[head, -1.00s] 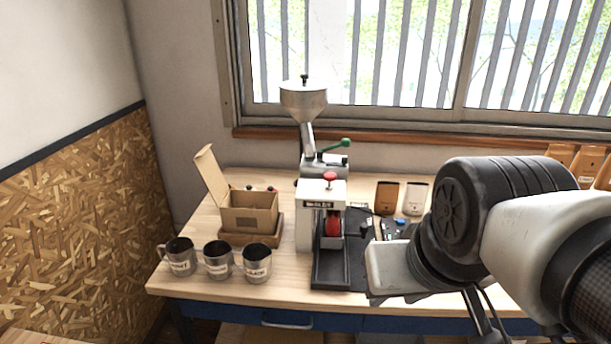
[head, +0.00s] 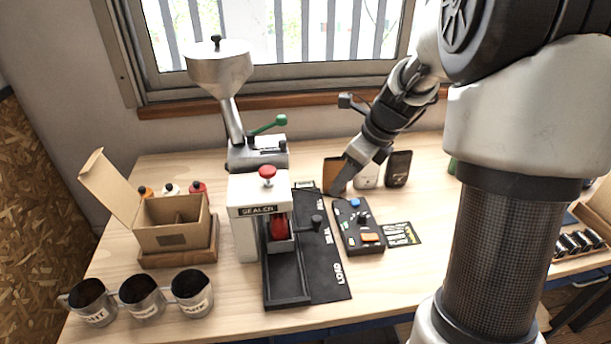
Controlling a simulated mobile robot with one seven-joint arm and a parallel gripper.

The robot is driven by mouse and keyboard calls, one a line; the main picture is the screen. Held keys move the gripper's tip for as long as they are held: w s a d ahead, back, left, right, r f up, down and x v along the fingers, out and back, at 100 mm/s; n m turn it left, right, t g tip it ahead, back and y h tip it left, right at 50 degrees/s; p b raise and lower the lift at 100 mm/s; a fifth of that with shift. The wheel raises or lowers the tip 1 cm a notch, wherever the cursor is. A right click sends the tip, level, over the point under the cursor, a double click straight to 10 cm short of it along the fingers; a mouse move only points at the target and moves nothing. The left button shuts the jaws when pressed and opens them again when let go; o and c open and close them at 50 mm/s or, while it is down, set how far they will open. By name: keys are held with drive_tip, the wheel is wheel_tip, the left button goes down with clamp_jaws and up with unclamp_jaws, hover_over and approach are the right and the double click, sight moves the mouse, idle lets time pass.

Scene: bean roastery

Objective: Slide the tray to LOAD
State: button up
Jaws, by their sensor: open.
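The dark tray (head: 283,243) sits under the white sealer head, in a black track (head: 287,285) that runs toward the front of the bench. A side handle with a dark knob (head: 316,222) sticks out to the right, beside the SEAL mark. A red item (head: 279,228) stands at the tray, partly hidden by the sealer (head: 258,215). The LOAD mark (head: 339,273) is on the black strip at the near end. My gripper (head: 337,190) points down-left, behind and right of the knob and apart from it. It holds nothing visible; its finger gap is hard to see.
A control box (head: 358,228) with buttons stands right of the strip. Several pouches (head: 398,168) stand behind it. A hopper (head: 218,66) with a green lever (head: 268,125) rises behind the sealer. An open carton (head: 172,222) and metal cups (head: 141,297) are at left.

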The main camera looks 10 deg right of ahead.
sight(317, 218)
drive_tip(key=b+x, duration=0.1)
drive_tip(key=x, duration=1.6)
drive_tip(key=shift+s+a+f, duration=0.1)
clamp_jaws()
